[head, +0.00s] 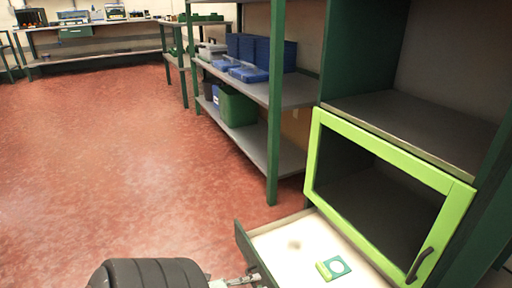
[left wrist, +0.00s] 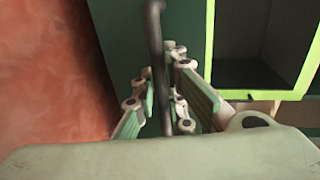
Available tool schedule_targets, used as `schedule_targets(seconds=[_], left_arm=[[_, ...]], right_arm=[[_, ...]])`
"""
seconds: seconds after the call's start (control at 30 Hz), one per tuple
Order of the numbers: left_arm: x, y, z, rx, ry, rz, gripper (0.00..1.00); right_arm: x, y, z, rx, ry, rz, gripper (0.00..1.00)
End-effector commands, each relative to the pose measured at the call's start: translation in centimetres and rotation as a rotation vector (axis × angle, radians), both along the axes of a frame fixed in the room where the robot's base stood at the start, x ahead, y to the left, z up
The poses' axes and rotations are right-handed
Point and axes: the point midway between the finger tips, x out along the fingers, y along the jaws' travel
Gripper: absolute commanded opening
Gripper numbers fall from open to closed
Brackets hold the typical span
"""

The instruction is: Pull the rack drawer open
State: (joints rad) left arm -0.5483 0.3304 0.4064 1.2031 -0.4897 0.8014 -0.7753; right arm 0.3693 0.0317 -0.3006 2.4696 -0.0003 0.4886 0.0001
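The rack drawer (head: 270,240) is pulled out at the bottom of the rack, its pale inside showing in the head view. Its dark green front also shows in the left wrist view (left wrist: 120,40). A dark bar handle (left wrist: 154,40) stands off that front. My left gripper (left wrist: 164,85) has a finger on each side of the handle, with the tips closed in around it; the exact contact is partly hidden by the finger links. In the head view only a little of my left gripper (head: 245,281) shows at the drawer front. My right gripper is in neither view.
A small green and white item (head: 334,268) lies in the drawer. A lime-green framed door (head: 318,160) with a dark handle is above it. Shelves with blue bins (head: 262,52) and a green crate (head: 237,106) stand behind. The red floor (head: 120,150) at left is clear.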

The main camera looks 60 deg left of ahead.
Motion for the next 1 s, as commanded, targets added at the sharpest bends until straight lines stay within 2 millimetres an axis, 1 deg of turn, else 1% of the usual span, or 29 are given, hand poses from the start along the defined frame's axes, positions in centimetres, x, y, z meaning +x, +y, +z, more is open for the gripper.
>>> schedule_targets(seconds=[0.03, 0.17, 0.47, 0.57, 0.67, 0.9, 1.0], left_arm=[[0.0, 0.0, 0.0, 0.0, 0.001, 0.0, 0.17], [0.0, 0.0, 0.0, 0.0, 0.0, 0.0, 0.29], [0.0, 0.0, 0.0, 0.0, 0.0, 0.0, 0.29], [-0.6, 0.0, 0.1, 0.0, 0.0, 0.0, 0.29], [-2.0, 0.1, 0.3, -0.001, 0.003, 0.0, 0.29], [-7.0, 0.5, 1.4, 0.001, 0.004, 0.002, 0.29], [-8.9, 0.7, 1.7, 0.0, 0.004, 0.001, 0.29]], right_arm=[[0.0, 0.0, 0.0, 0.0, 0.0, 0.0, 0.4], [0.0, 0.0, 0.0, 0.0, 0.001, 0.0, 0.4], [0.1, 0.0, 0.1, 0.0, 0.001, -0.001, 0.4], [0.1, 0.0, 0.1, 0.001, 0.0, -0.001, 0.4], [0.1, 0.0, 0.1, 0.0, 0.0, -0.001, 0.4], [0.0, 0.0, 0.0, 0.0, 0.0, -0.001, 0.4], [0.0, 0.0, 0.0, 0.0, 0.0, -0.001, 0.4]])
